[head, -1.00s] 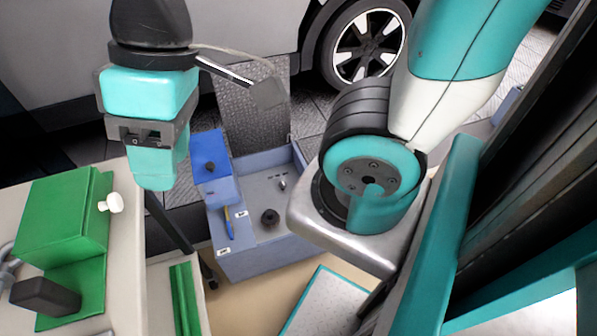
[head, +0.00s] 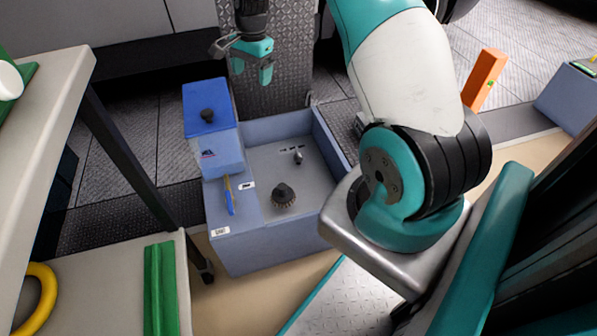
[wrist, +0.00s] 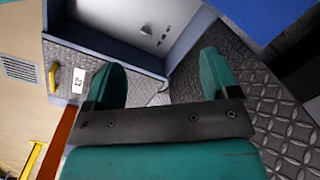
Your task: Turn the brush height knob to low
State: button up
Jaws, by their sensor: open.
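A blue-grey machine (head: 268,252) stands on the floor in the middle of the head view. A black knob with a ridged base (head: 284,195) sits on its recessed deck; I cannot read which setting it points to. A small metal toggle (head: 298,156) stands behind it. My gripper (head: 252,72) is open and empty, above and behind the machine, apart from both knobs. In the wrist view my open fingers (wrist: 162,82) frame the machine's grey edge and patterned floor; the ridged knob is not visible there.
A yellow-and-blue handle (head: 228,195) and white labels are on the machine's front left. A bench (head: 48,95) with a dark leg stands at left, a green block (head: 160,290) below. An orange post (head: 484,80) stands at right. Space above the deck looks clear.

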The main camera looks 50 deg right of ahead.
aim_at(299, 153)
jog(key=s+d+f+m+b, duration=0.1)
jog(key=d+f+m+b, duration=0.3)
jog(key=d+f, duration=0.6)
jog(key=s+d+f+m+b, duration=0.25)
jog(key=d+f+m, duration=0.2)
jog(key=f, duration=0.85)
jog(key=shift+g+h, duration=0.4)
jog(key=f+b, duration=0.2)
jog(key=f, duration=0.4)
jog(key=f+b, duration=0.3)
jog(key=f, duration=0.2)
jog(key=w+d+f+b, duration=0.1)
jog(key=f+b, duration=0.2)
jog(key=f, duration=0.3)
jog(key=shift+f, duration=0.3)
jog(key=shift+s+n, duration=0.1)
jog(key=shift+n, duration=0.15)
jog(key=c, duration=0.9)
